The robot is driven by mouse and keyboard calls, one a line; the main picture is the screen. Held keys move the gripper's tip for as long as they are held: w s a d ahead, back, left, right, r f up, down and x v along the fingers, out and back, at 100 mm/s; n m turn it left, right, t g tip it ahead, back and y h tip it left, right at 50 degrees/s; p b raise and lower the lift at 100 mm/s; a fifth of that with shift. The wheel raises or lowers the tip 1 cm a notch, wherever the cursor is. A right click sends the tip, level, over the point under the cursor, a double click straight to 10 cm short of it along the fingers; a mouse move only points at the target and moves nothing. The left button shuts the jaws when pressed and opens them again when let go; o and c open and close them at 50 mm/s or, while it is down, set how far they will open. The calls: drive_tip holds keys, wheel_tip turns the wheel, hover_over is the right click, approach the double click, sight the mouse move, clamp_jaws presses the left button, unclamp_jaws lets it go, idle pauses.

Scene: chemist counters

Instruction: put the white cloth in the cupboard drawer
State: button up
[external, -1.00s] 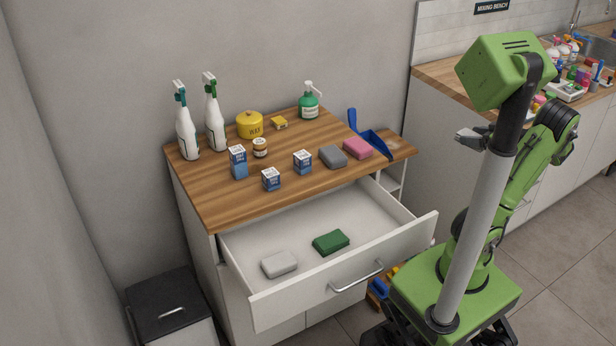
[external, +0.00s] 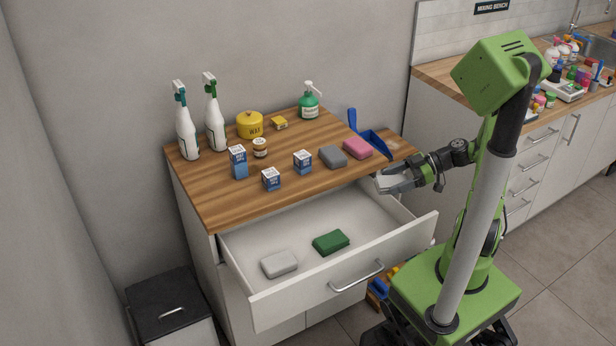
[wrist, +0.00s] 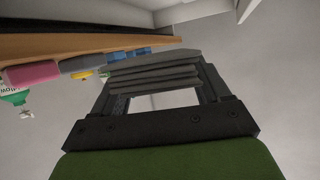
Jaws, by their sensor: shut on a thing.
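My gripper (external: 397,180) is shut on a folded cloth (external: 386,185), pale in the external view. It is at the right edge of the cupboard's wooden top, near the back right corner of the open drawer. In the wrist view the cloth (wrist: 155,77) shows as several stacked grey layers between the fingers. The cupboard drawer (external: 350,285) is pulled well out. Inside it lie a pale block-like thing (external: 279,264) at the left and a dark green one (external: 331,242) near the middle, apart from each other.
The cupboard top (external: 225,205) bears white spray bottles (external: 187,135), small blue cartons (external: 302,162), a grey sponge (external: 333,157), a pink sponge (external: 358,147) and a blue dustpan (external: 374,143). The drawer's right and back parts are free. A black-lidded bin (external: 165,300) stands left.

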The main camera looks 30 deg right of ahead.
drive_tip(key=shift+a+r, duration=0.1)
drive_tip(key=shift+a, duration=0.2)
wheel_tip(320, 180, down, 10)
drive_tip(key=b, duration=0.3)
drive_tip(key=shift+b, duration=0.35)
drive_tip(key=shift+d, duration=0.1)
drive_tip(key=shift+f+b, duration=0.4)
drive_tip(key=shift+b, duration=0.1)
drive_tip(key=shift+f+b, duration=0.25)
drive_tip(key=shift+b, duration=0.15)
drive_tip(key=o, duration=1)
drive_tip(key=shift+r, duration=0.15)
